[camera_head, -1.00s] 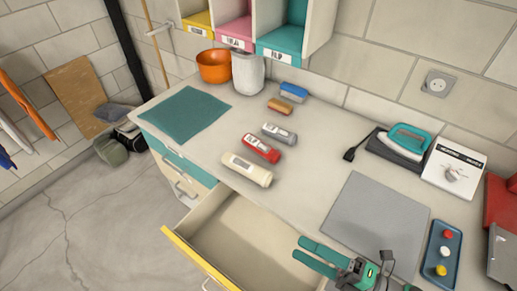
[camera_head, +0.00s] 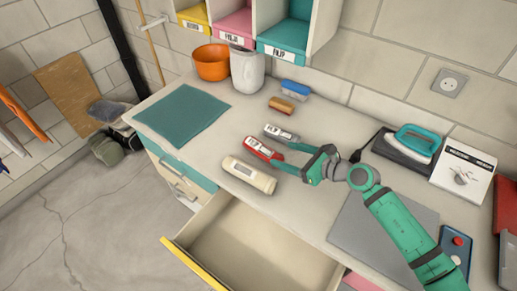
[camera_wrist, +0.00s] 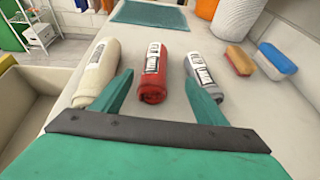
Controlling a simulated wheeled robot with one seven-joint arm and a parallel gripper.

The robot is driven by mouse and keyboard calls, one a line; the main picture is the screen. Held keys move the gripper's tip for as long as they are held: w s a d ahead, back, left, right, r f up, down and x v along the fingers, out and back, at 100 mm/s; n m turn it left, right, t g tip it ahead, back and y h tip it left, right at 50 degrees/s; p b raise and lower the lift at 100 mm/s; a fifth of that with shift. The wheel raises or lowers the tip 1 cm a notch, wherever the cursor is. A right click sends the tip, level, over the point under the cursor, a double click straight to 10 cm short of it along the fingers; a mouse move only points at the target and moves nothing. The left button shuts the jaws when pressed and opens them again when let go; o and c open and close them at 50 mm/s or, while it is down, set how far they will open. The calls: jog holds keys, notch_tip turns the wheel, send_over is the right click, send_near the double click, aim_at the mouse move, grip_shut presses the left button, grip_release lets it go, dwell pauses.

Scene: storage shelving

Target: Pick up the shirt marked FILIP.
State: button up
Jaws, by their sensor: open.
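Three rolled shirts with white labels lie side by side on the worktop. They are a cream roll (camera_head: 249,176), a red roll (camera_head: 262,150) and a grey roll (camera_head: 281,133). In the wrist view the cream roll (camera_wrist: 98,72) is left, the red roll (camera_wrist: 154,75) is in the middle and the grey roll (camera_wrist: 202,74) is right. The label lettering is too small to read surely, so I cannot tell which is FILIP. My gripper (camera_head: 284,154) is open, low over the worktop. Its fingers (camera_wrist: 159,78) stand on either side of the red roll's near end.
An open drawer (camera_head: 225,240) lies below the front edge. A teal mat (camera_head: 182,115), orange pot (camera_head: 211,62), white bin (camera_head: 247,70) and two brushes (camera_head: 282,105) (camera_head: 295,88) are behind. An iron (camera_head: 416,142) is at right. A teal cubby (camera_head: 283,52) seems labelled FILIP.

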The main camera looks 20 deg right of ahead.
aim_at(275, 152)
jog(key=x, duration=0.5)
jog(key=shift+f, duration=0.1)
jog(key=shift+s+a+x, duration=0.1)
jog(key=shift+a+x, duration=0.05)
jog(key=shift+x, duration=1.15)
jog(key=shift+s+a+x, duration=0.15)
jog(key=shift+x, duration=1.1)
jog(key=shift+f, duration=0.1)
jog(key=c, duration=1.2)
